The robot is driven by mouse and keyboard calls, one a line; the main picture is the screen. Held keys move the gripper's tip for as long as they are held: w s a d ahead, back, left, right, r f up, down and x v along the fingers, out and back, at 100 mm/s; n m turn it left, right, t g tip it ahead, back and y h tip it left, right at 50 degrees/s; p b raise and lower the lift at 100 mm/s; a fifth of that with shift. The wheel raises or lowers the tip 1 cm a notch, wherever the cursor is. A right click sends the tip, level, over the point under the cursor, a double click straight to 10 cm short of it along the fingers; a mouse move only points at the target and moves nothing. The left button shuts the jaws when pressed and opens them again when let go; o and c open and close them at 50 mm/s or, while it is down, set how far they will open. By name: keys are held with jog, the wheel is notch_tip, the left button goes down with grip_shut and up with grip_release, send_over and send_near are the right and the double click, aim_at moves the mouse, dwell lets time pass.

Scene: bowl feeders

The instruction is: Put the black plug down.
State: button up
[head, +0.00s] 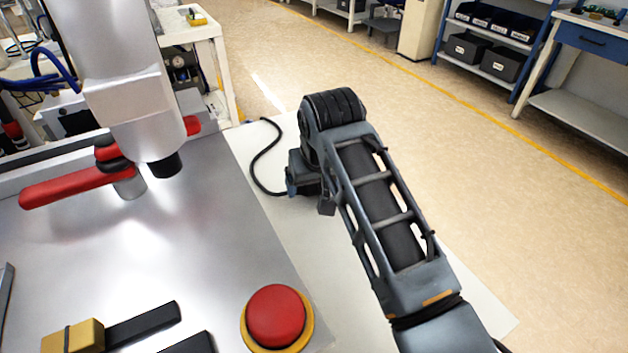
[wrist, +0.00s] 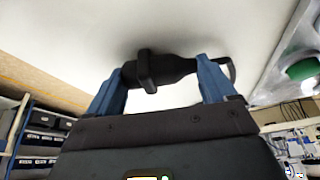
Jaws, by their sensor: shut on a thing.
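The black plug (wrist: 155,72) lies crosswise between the two blue fingers of my gripper (wrist: 166,74) in the wrist view. The fingers are shut on it, one at each end. A pale surface fills the view behind the plug, with a soft dark shadow close by; I cannot tell whether they touch. In the head view my gripper (head: 296,185) is low over the white tabletop (head: 310,260), mostly hidden by my arm. The plug is not clearly visible there. A black cable (head: 257,165) curves from the gripper's left over the tabletop.
A metal machine plate (head: 225,240) borders the tabletop on the left, with a red button (head: 276,315) on a yellow base near its front corner. A red lever (head: 75,186) stands further left. The white tabletop around my gripper is otherwise clear. Shelves (head: 490,50) stand far off.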

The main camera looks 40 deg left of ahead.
jog(key=o, duration=1)
